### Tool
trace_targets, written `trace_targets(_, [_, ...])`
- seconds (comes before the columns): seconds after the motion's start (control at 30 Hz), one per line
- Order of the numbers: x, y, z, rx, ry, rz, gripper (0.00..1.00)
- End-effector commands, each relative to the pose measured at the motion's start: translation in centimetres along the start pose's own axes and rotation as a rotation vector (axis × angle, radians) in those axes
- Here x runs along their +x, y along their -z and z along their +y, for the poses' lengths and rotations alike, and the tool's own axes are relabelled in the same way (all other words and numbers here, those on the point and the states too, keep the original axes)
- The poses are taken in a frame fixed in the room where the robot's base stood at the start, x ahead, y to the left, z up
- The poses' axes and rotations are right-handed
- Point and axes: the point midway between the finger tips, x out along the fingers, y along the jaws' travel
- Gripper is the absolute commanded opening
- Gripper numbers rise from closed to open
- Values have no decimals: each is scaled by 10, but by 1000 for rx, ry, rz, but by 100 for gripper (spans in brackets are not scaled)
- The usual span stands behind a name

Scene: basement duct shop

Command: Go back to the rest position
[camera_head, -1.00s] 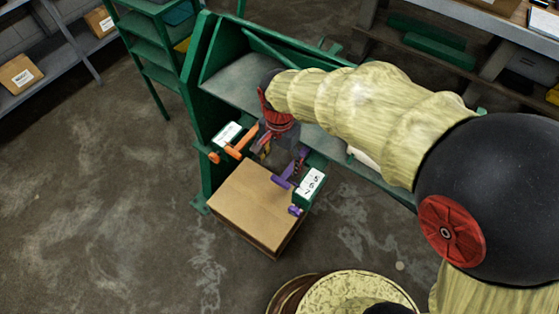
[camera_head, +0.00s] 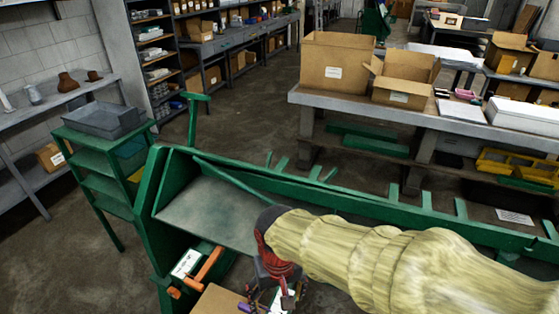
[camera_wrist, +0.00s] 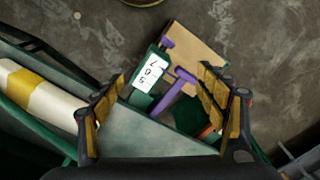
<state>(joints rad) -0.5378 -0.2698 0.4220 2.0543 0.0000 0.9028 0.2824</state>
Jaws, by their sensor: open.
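My gripper (camera_head: 281,287) is at the lower middle of the head view, at the end of my pale, sleeve-covered arm. It is near the front of a green metal machine (camera_head: 340,203). In the wrist view my gripper (camera_wrist: 162,80) has its two yellow-padded fingers wide apart, with nothing held between them. Beyond the fingers are a purple lever (camera_wrist: 182,84) and a white number label (camera_wrist: 149,76) on the machine. In the head view an orange lever (camera_head: 209,264) is left of my gripper.
A cardboard box (camera_head: 212,302) stands below the levers, partly cut off. A green shelf cart (camera_head: 104,180) is at left. Behind the machine, a workbench (camera_head: 330,100) carries open cartons. Open floor (camera_head: 235,110) lies between the bench and the left shelving.

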Motion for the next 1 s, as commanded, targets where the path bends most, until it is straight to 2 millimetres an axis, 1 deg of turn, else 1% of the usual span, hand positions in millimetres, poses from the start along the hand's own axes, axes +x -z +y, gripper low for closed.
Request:
trace_targets(0.03, [-15,-8,17,-14,6,32,73])
trace_targets(0.17, [-50,-35,61,-44,9,123,73])
trace_targets(0.2, [-60,-44,75,-40,6,157,73])
trace_targets(0.3, [-84,-69,108,7,-10,247,73])
trace_targets(0.4, [-105,-89,134,97,-30,336,73])
trace_targets(0.5, [-124,-100,153,172,-52,410,73])
trace_targets(0.6, [-139,-103,165,219,-68,456,73])
trace_targets(0.73, [-141,-105,172,246,-76,460,73])
trace_targets(1.0, [-141,-105,172,247,-76,460,73])
